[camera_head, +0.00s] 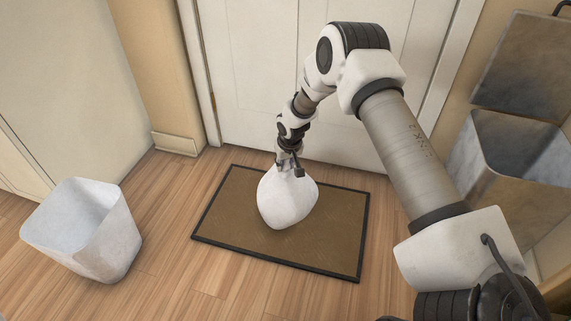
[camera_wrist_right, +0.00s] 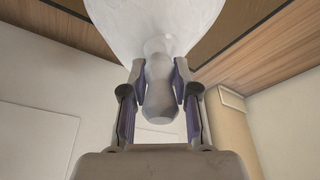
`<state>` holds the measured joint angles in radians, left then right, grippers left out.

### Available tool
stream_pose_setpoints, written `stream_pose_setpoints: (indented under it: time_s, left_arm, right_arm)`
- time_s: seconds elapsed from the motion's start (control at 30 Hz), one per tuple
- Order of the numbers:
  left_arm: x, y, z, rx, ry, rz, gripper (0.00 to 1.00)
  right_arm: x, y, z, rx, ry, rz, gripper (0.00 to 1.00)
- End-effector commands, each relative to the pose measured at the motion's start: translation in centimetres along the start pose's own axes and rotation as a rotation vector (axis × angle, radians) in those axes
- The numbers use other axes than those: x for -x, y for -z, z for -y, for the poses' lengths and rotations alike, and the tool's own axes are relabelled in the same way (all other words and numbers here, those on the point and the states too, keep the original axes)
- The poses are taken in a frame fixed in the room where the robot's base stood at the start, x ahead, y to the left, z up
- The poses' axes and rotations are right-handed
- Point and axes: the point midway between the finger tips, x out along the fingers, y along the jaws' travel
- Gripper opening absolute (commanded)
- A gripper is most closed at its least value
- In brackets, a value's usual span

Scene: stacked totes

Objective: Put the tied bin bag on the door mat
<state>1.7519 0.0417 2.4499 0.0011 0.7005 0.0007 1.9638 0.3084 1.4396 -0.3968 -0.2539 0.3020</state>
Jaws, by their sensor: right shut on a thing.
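The white tied bin bag (camera_head: 287,197) is over the middle of the brown door mat (camera_head: 335,222) with its dark border. I cannot tell for sure whether its bottom touches the mat. My right gripper (camera_head: 289,168) is shut on the bag's tied neck from above. In the right wrist view the neck (camera_wrist_right: 158,85) sits between both fingers of the gripper (camera_wrist_right: 159,88), and the bag's body (camera_wrist_right: 155,20) hangs beyond them. The mat also shows at the top of the wrist view (camera_wrist_right: 235,22). My left gripper is not in view.
A white open bin (camera_head: 85,232) stands on the wood floor left of the mat. A white door (camera_head: 255,80) is behind the mat. A grey metal bin (camera_head: 505,165) with a raised lid stands at the right. Floor between the white bin and mat is clear.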

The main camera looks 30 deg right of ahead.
Motion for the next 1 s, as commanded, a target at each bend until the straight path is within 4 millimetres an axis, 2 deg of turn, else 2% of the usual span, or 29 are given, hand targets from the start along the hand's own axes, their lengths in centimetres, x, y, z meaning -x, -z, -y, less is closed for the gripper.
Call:
stream_pose_setpoints:
  time_s: [0.03, 0.07, 0.1, 0.43, 0.57, 0.8, 0.9, 1.0]
  left_arm:
    - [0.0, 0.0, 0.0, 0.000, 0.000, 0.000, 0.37]
    - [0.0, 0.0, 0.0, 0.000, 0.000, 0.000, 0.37]
    - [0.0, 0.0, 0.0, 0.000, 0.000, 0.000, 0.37]
    - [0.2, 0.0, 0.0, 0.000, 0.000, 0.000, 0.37]
    - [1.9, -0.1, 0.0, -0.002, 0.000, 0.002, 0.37]
    - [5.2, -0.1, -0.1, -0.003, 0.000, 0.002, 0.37]
    - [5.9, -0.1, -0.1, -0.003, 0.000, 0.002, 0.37]
    - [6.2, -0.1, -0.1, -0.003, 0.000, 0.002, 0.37]
  right_arm:
    - [-0.1, 0.0, 0.0, 0.000, 0.000, 0.000, 0.40]
    - [0.0, 0.0, 0.0, 0.000, 0.000, 0.000, 0.50]
    - [0.0, 0.0, 0.0, 0.000, 0.000, 0.000, 0.54]
    - [0.5, 0.1, 0.0, 0.000, 0.000, 0.000, 0.54]
    - [2.9, 0.3, 0.0, 0.001, 0.001, -0.001, 0.54]
    - [9.2, 0.3, 0.0, 0.000, 0.001, -0.002, 0.54]
    - [11.0, 0.2, 0.0, 0.000, 0.001, -0.001, 0.54]
    - [12.0, 0.1, 0.0, 0.000, 0.001, 0.000, 0.54]
